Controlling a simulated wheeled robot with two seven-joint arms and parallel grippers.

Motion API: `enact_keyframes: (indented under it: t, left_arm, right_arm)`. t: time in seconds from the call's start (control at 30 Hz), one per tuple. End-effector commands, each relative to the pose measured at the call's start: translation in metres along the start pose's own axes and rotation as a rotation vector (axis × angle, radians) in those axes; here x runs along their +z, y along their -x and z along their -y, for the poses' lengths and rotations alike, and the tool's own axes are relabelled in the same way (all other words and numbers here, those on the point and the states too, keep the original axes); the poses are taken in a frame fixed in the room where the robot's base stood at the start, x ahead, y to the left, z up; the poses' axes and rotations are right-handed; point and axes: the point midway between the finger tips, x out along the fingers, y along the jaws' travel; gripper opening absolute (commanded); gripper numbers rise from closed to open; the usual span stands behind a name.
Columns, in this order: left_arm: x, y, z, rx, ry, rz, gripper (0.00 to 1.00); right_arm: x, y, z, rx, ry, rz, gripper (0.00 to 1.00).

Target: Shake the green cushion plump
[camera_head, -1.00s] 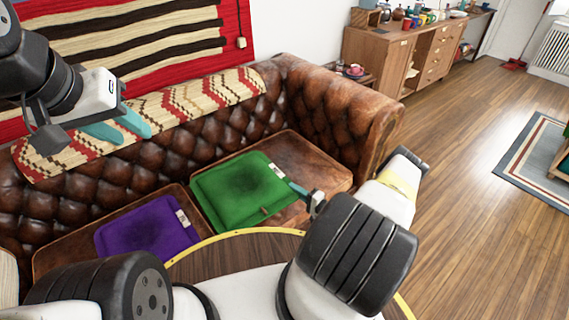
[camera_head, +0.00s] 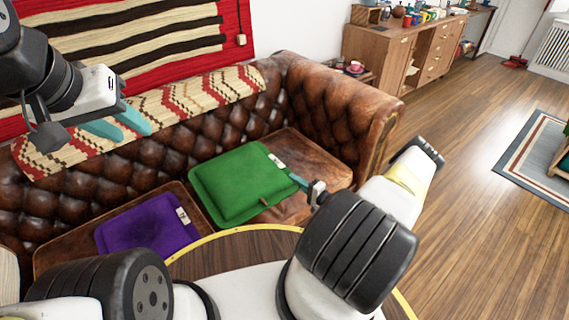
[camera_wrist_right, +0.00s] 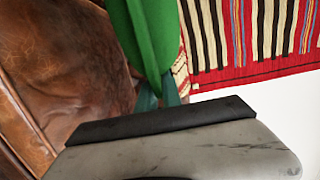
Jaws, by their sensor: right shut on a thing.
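The green cushion (camera_head: 235,182) is above the seat of the brown leather sofa (camera_head: 310,165) in the head view, its near side tilted towards me. Its top looks smooth and evenly green, with a pale tag on the right edge. My right gripper (camera_head: 297,180) is shut on its right edge. In the right wrist view the green cushion (camera_wrist_right: 150,35) hangs from the teal fingers (camera_wrist_right: 158,92), which are partly hidden by the gripper body. My left gripper (camera_head: 120,124) is open and empty, in front of the sofa's backrest, its two teal fingers apart.
A purple cushion (camera_head: 145,225) lies on the left seat. A round wooden table (camera_head: 225,252) with a yellow rim stands in front of the sofa. A patterned throw (camera_head: 205,95) covers the backrest. The wooden floor (camera_head: 465,200) at right is clear.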

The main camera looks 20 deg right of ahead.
Motion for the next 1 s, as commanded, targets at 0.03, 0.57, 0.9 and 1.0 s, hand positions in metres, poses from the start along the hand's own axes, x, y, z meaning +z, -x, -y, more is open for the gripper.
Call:
enact_keyframes:
  t: [0.03,0.57,0.9,1.0]
  left_arm:
    - [0.0,0.0,0.0,0.0,0.0,0.0,0.36]
    - [0.0,0.0,0.0,0.0,0.0,0.0,0.36]
    - [0.0,0.0,0.0,0.0,0.0,0.0,0.36]
    - [0.0,0.0,0.0,0.0,0.0,0.0,0.36]
  right_arm:
    - [0.0,0.0,0.015,-0.005,-0.001,0.0,0.0]
    - [0.001,-0.001,-0.035,-0.003,-0.002,-0.001,0.0]
    - [0.001,-0.001,-0.037,-0.003,-0.002,0.0,0.0]
    - [0.0,-0.001,-0.037,-0.003,-0.002,0.0,0.0]
